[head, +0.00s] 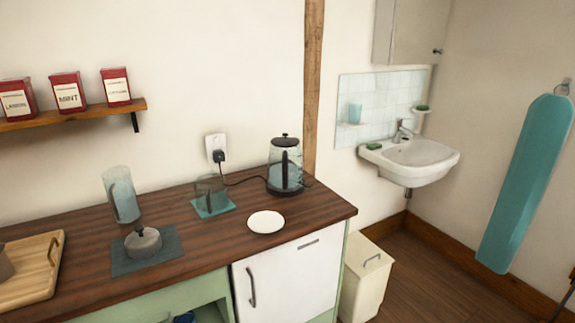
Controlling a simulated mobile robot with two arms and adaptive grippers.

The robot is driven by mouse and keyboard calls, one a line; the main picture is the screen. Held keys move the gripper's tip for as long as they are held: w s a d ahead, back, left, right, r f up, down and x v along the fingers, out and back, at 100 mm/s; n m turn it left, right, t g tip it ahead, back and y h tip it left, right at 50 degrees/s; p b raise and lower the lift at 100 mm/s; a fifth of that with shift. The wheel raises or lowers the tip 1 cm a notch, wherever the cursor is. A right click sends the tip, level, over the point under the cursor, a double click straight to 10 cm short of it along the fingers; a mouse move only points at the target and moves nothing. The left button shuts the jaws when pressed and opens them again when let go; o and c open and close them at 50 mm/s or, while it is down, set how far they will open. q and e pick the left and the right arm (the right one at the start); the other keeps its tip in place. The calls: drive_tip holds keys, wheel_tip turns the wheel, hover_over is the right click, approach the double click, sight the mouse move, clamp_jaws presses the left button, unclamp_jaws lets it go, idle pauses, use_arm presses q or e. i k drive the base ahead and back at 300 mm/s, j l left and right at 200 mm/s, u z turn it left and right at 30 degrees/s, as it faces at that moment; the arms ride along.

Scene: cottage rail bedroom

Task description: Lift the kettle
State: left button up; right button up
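The kettle (285,167) stands upright at the back right of the dark wooden counter (190,262). It has a glassy body, a black lid with a knob, a dark handle and a black base. A black cord (243,183) runs from its base to a plug in the wall socket (216,149). Neither of my grippers shows in the head view.
A white saucer (266,222), a glass mug on a teal mat (214,208), a tall glass (121,195), a grey lidded pot (143,243) and a wooden tray (40,286) share the counter. A lidded bin (364,284) stands right of the counter.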

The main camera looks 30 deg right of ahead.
sight(285, 165)
drive_tip(key=i+l, duration=0.15)
drive_tip(key=l, duration=0.2)
drive_tip(key=i+l+u, duration=0.15)
drive_tip(key=l, duration=0.6)
drive_tip(key=i+u, duration=0.05)
drive_tip(key=i, duration=0.05)
